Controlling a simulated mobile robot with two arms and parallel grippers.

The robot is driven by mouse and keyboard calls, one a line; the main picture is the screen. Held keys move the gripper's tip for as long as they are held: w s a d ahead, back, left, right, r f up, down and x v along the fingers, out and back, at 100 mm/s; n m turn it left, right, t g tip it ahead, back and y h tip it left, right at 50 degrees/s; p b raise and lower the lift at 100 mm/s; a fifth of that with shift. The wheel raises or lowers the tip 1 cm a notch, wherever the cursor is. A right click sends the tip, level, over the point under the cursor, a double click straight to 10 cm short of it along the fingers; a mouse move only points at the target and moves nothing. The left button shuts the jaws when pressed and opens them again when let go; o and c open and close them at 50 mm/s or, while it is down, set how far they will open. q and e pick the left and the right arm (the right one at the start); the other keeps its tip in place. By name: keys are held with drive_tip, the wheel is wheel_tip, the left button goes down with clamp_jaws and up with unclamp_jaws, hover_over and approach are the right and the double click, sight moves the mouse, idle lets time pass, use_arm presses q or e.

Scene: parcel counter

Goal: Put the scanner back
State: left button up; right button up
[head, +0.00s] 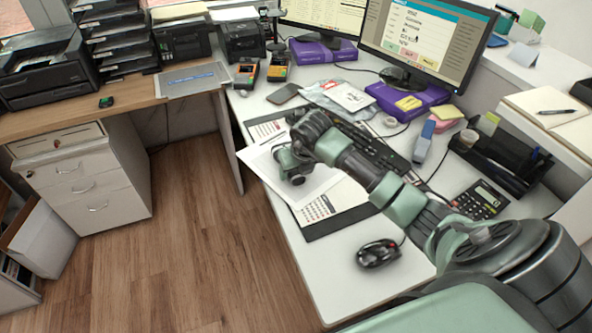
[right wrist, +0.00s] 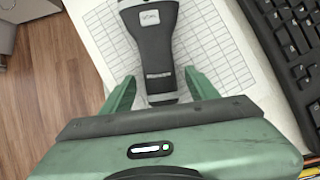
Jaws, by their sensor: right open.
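In the right wrist view a dark grey handheld scanner (right wrist: 152,45) with a lighter rim and a small white label lies on printed sheets. My right gripper (right wrist: 160,76) is open, its two green fingers on either side of the scanner's near end, with gaps visible. In the head view my right gripper (head: 287,165) is low over the white papers on the desk; the scanner is mostly hidden there by the gripper and wrist. My left gripper is not in view.
A black keyboard (head: 375,145) lies right of the papers, a mouse (head: 379,253) nearer the front edge. Two orange-and-black devices (head: 247,72) (head: 278,66) stand at the back left. Monitors (head: 425,35) stand behind. A calculator (head: 481,199) is at right. The front desk corner is clear.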

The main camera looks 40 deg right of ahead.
drive_tip(key=v, duration=1.2)
